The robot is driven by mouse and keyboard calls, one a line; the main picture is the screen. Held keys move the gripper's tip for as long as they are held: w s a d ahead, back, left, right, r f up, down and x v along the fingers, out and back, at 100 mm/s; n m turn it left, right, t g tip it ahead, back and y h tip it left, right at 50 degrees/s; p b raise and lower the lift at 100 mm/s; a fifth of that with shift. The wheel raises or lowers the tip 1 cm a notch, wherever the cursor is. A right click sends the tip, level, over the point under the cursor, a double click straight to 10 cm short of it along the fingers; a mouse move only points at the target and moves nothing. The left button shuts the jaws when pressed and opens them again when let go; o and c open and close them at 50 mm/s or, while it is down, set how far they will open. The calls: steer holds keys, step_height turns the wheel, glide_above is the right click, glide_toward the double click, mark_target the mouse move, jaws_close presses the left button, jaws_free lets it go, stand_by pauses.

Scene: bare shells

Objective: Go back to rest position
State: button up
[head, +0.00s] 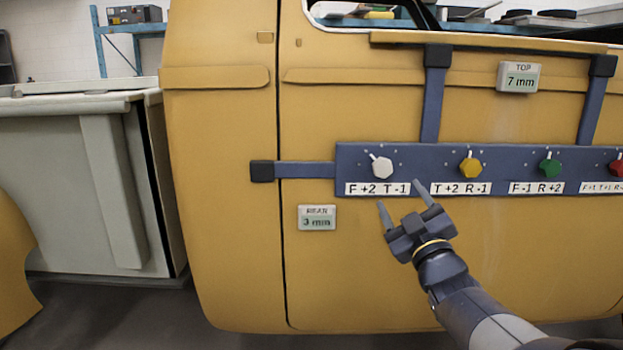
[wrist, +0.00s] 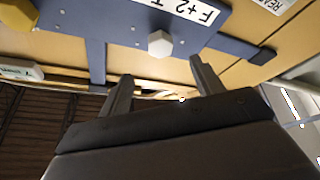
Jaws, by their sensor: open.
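My gripper (head: 406,197) is open and empty in the head view, just below the blue panel (head: 434,152) on the yellow vehicle door. Its two fingers point up and left, under the white knob (head: 382,167) labelled "F+2 T-1". In the wrist view my open gripper (wrist: 155,82) shows its two spread fingers, with the white knob (wrist: 159,43) beyond and between them, apart from both. A yellow knob (head: 470,168), a green knob (head: 550,168) and a red knob (head: 617,168) sit to the right on the panel.
A "TOP 7 mm" display (head: 519,77) is on the upper door, and a "REAR 3 mm" display (head: 317,218) is on the lower left. A pale grey body shell (head: 75,190) stands at left. Blue shelving (head: 99,45) is behind. Dark floor shows in front of the door.

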steer(key=x, duration=0.8)
steer(key=shift+w+b, duration=0.3)
steer(key=shift+w, duration=0.1)
steer(key=shift+w+a+m, duration=0.1)
steer(key=shift+w+m, duration=0.05)
steer(key=shift+m, duration=0.15)
steer(key=m+h+p, duration=0.1)
steer(key=m, duration=0.1)
steer(key=m+t+h, duration=0.1)
steer(key=m, duration=0.1)
steer(key=shift+a+r+h+p, duration=0.15)
steer(key=shift+h+p, duration=0.15)
steer(key=shift+p, duration=0.05)
steer(key=m+h+p, duration=0.2)
steer(key=m+p, duration=0.1)
steer(key=m, duration=0.1)
steer(key=m+h+p, duration=0.2)
steer(key=m, duration=0.2)
steer(key=shift+a+r+p, duration=0.1)
steer(key=shift+r+p, duration=0.05)
steer(key=shift+p, duration=0.25)
glide_toward(383, 169)
steer(key=s, duration=0.2)
steer(key=shift+s+f+g, duration=0.15)
steer(key=shift+f+g, duration=0.25)
steer(key=shift+d, duration=0.2)
